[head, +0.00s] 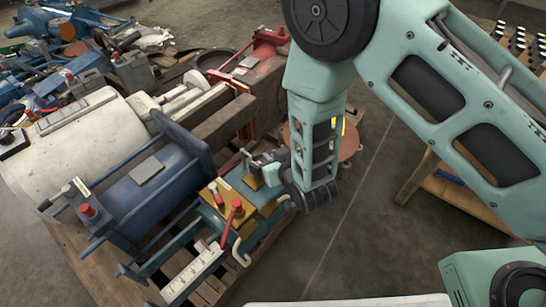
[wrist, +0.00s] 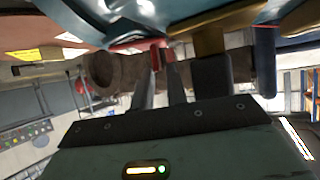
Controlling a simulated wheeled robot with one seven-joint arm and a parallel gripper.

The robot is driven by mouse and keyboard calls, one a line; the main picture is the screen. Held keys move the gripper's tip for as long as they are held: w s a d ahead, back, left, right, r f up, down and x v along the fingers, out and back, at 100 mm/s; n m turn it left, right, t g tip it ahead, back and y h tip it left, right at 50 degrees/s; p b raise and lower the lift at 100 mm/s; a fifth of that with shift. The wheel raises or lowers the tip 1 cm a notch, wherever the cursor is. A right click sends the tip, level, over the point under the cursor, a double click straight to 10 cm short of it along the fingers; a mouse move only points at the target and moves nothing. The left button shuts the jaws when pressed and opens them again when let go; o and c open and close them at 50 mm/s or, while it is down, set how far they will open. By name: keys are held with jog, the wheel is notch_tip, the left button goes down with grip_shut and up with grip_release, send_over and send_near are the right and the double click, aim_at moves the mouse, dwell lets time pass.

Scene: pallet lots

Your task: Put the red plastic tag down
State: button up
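In the wrist view, the two fingers of my gripper (wrist: 160,70) are close together, with a small red piece, the red plastic tag (wrist: 158,52), between their tips. Most of the tag is hidden by the fingers. In the head view my gripper (head: 252,165) is low, beside a teal machine with yellow plates (head: 221,193); I cannot make out the tag there. Whether the tag touches anything beyond the fingers cannot be told.
The teal machine carries a red lever (head: 237,206) and stands on a wooden pallet (head: 105,268). A blue machine (head: 150,188) and a large white cylinder (head: 88,140) crowd the left. Bare floor (head: 375,225) lies to the right, with a wooden stand (head: 455,195) beyond.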

jog(key=p+v, duration=0.4)
jog(key=v, duration=0.8)
jog(key=s+a+r+g, duration=0.1)
jog(key=s+r+g, duration=0.1)
jog(key=r+g, duration=0.3)
jog(key=s+r+g, duration=0.2)
jog(key=r, duration=0.6)
jog(key=s+d+r+n+g+h, duration=0.2)
jog(key=s+d+r+g+h, duration=0.2)
jog(key=s+d+r, duration=0.6)
jog(key=shift+s+r+n+h, duration=0.3)
jog(key=shift+s, duration=0.15)
jog(key=shift+d, duration=0.1)
notch_tip(320, 180, up, 36)
jog(key=p, duration=3.6)
